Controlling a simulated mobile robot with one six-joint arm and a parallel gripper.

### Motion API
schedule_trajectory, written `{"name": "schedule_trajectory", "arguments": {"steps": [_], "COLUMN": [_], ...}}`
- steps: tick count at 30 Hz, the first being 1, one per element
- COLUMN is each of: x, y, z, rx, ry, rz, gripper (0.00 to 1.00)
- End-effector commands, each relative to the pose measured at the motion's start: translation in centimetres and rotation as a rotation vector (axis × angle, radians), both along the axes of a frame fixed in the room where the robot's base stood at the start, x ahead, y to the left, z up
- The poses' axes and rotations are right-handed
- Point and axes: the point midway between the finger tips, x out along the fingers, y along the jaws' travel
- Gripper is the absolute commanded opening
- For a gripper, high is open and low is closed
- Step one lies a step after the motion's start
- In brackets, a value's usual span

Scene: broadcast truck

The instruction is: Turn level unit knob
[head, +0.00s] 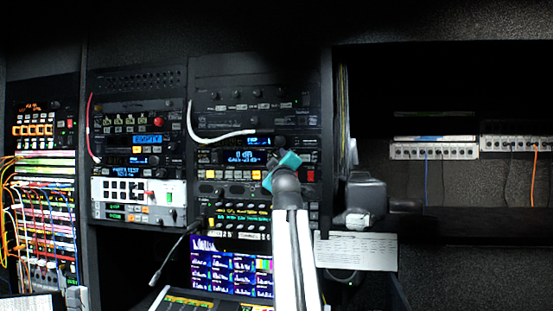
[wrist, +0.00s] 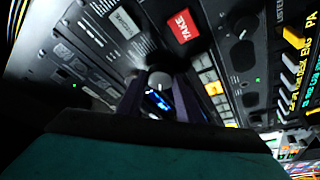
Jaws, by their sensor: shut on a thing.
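The level unit (head: 222,158) is a black rack panel with a blue display reading "0 dB" and a smaller line below it. In the wrist view, a round grey knob (wrist: 159,80) with a pale mark on its face sits between the two dark fingers of my gripper (wrist: 160,88). My gripper is shut on this knob. A strip of blue display (wrist: 158,101) shows beyond it between the fingers. In the head view, my gripper (head: 272,163) is at the right end of the level unit, and its teal body and my arm hide the knob.
A red TAKE button (wrist: 181,26) and a grey button (wrist: 125,23) are close to my fingers in the wrist view. A white cable (head: 215,136) hangs across the panel above. Monitor screens (head: 225,265) and a gooseneck microphone (head: 170,257) are below.

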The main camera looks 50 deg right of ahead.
Motion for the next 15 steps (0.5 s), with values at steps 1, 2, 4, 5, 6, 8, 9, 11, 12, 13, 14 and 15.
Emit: {"name": "schedule_trajectory", "arguments": {"steps": [1,2,4,5,6,8,9,11,12,13,14,15], "x": [-0.2,-0.19,-0.19,-0.19,-0.18,-0.18,-0.19,-0.18,-0.18,-0.18,-0.17,-0.15], "y": [-0.16,-0.16,-0.16,-0.16,-0.15,-0.15,-0.15,-0.14,-0.14,-0.14,-0.13,-0.11], "z": [0.34,0.33,0.32,0.32,0.32,0.32,0.31,0.31,0.31,0.31,0.3,0.26], "rx": [-0.008,-0.008,-0.009,-0.009,-0.009,-0.009,-0.009,-0.009,-0.009,-0.009,-0.008,-0.008], "ry": [-0.001,-0.001,0.0,0.0,0.0,0.0,0.0,0.0,0.0,0.0,0.0,0.001], "rz": [-0.005,-0.005,-0.004,-0.004,-0.004,-0.004,-0.004,-0.004,-0.004,-0.004,-0.004,-0.004], "gripper": [0.11,0.11,0.11,0.11,0.11,0.11,0.11,0.11,0.11,0.36,0.41,0.48]}}
